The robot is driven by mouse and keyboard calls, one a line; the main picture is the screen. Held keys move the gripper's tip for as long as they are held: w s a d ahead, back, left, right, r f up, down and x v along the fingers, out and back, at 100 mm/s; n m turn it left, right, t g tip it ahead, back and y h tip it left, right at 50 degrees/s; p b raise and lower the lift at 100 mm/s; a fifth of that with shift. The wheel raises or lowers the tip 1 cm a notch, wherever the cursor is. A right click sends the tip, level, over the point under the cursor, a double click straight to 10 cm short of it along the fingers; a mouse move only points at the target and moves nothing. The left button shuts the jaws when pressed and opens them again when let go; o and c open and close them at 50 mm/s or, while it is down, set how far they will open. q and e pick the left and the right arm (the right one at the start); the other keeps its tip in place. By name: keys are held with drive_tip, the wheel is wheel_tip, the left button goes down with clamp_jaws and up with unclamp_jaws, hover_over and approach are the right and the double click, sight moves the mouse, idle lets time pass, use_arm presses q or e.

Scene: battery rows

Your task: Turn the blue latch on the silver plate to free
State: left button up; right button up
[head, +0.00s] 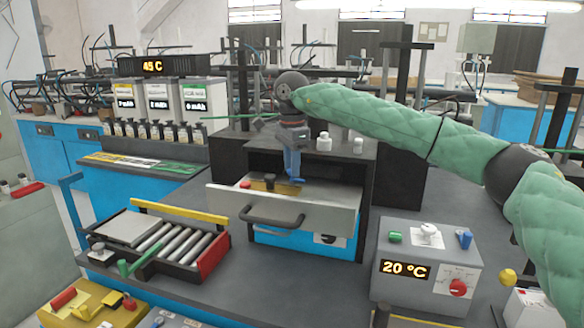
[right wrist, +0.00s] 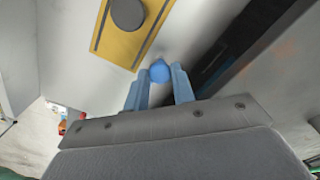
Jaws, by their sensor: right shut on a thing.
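My right gripper (head: 293,178) reaches down into the open drawer (head: 300,216) in the head view, its pale blue fingers near the back right of the drawer's inside. In the right wrist view the fingertips (right wrist: 160,76) are shut on a small rounded blue piece, which looks like the blue latch (right wrist: 159,69). A light grey surface (right wrist: 210,30), which may be the silver plate, lies behind it. A yellow plate with a dark round knob (right wrist: 128,14) is close by. In the head view the fingers hide the latch. I cannot tell which way the latch points. My left gripper is out of view.
A roller tray (head: 213,255) stands left of the drawer, and a grey box reading 20 °C (head: 405,269) stands at right. A yellow box (head: 95,309) is at the front left. The drawer's front panel with its dark handle (head: 272,220) stands before my gripper.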

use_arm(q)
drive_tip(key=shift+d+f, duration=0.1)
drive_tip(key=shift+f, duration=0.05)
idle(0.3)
use_arm(e)
drive_tip(key=o, duration=1)
wheel_tip(320, 180, up, 7)
drive_tip(key=shift+f+b, duration=0.15)
drive_tip(key=shift+b, duration=0.6)
drive_tip(key=shift+r, duration=0.6)
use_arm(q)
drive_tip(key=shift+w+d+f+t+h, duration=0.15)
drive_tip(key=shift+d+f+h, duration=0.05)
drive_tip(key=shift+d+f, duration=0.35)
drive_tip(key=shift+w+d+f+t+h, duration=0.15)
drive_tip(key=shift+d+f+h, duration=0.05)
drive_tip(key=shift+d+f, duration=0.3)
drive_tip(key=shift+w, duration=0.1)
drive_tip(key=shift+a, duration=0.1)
use_arm(e)
drive_tip(key=shift+f, duration=0.1)
